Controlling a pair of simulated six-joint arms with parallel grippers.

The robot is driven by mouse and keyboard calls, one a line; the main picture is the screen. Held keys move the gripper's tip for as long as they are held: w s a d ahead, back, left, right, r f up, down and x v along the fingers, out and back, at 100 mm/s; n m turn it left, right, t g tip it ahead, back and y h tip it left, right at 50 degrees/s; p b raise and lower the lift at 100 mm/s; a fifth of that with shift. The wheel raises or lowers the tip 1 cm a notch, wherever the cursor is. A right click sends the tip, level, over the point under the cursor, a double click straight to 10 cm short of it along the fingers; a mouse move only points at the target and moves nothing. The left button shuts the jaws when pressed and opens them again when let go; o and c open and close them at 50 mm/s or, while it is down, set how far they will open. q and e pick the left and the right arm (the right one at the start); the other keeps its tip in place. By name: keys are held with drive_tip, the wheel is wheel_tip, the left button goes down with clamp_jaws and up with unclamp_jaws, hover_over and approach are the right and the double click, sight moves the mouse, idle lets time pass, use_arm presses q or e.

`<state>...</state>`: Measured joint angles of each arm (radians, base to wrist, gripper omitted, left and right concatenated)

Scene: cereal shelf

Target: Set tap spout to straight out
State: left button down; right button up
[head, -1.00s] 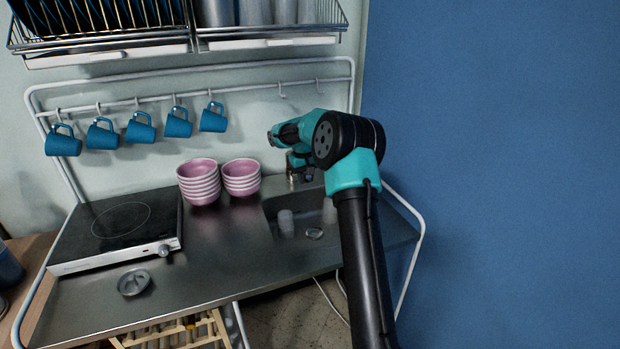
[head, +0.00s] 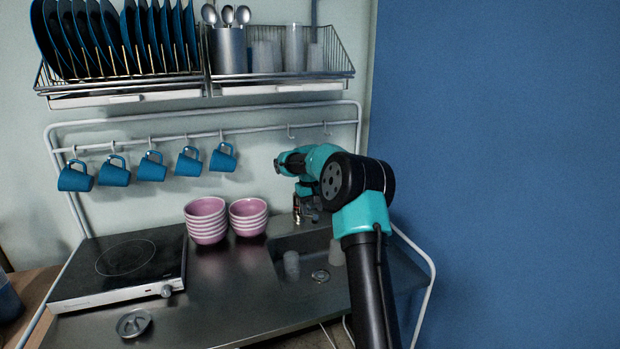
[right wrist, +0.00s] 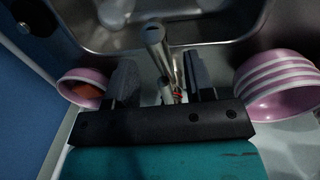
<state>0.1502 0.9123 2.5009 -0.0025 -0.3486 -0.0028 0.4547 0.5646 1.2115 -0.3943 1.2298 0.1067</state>
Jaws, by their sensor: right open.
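The metal tap (head: 297,210) stands at the back edge of the sink, partly hidden by my right arm. In the right wrist view, its cylindrical spout (right wrist: 156,48) points toward the sink, leaning a little left. My right gripper (right wrist: 160,80) is open, with one dark finger on each side of the tap. The spout lies nearer the left finger; I cannot tell whether they touch. In the head view, my right gripper (head: 310,208) is down beside the tap and mostly hidden by its own arm. My left gripper is not in view.
Two stacks of pink bowls (head: 205,221) stand left of the tap. Another pink bowl (right wrist: 82,88) shows left of the gripper in the wrist view. The sink (head: 300,262) holds cups. Blue mugs (head: 151,167) hang behind, under a dish rack (head: 280,88). A blue wall is at the right.

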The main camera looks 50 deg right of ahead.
wheel_tip(320, 180, up, 13)
drive_tip(key=shift+w+a, duration=0.15)
drive_tip(key=shift+a, duration=0.2)
drive_tip(key=shift+a+f, duration=0.1)
drive_tip(key=shift+f, duration=0.05)
